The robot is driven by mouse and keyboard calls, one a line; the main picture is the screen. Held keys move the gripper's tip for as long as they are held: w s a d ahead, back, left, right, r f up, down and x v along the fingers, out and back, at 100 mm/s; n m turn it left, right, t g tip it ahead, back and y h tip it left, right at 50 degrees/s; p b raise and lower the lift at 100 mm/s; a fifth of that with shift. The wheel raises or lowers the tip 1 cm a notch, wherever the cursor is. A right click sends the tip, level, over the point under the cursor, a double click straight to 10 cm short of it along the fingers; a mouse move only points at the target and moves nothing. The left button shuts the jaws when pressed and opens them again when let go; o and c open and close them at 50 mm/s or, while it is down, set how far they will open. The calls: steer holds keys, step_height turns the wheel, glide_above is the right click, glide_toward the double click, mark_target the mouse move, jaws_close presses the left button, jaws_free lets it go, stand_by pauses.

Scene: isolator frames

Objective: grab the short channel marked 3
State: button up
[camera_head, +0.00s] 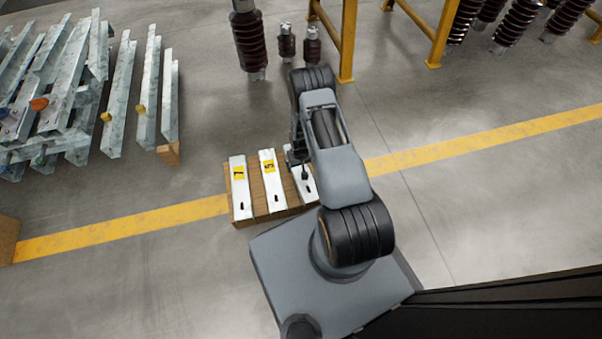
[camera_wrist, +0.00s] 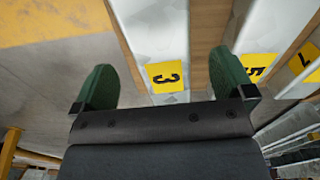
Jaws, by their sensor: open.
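The short channel marked 3 (camera_wrist: 158,35) is a pale metal piece with a yellow label bearing a black 3 (camera_wrist: 166,77). In the wrist view it lies between the two green fingers of my gripper (camera_wrist: 165,78), which are spread apart on either side of it. I cannot tell how far above the channel the fingertips are. In the head view the same channel (camera_head: 307,188) is the rightmost of three, and my arm hides its upper part and label.
The three channels lie on a wooden pallet (camera_head: 257,200) across a yellow floor line (camera_head: 130,225). Long galvanised profiles (camera_head: 120,90) are stacked at the left. Dark ribbed insulators (camera_head: 249,40) and a yellow frame (camera_head: 347,45) stand behind. The floor right of the pallet is open.

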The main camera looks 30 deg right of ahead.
mark_target(301, 170)
steer(key=shift+w+d+f+b, duration=0.1)
steer(key=shift+f+b, duration=0.7)
steer(key=shift+f, duration=0.65)
steer(key=shift+w+d+f+b, duration=0.1)
steer(key=shift+f+b, duration=0.7)
steer(key=shift+f, duration=0.65)
steer(key=shift+c, duration=0.3)
steer(key=c, duration=1.7)
steer(key=shift+r, duration=0.1)
steer(key=shift+r, duration=0.1)
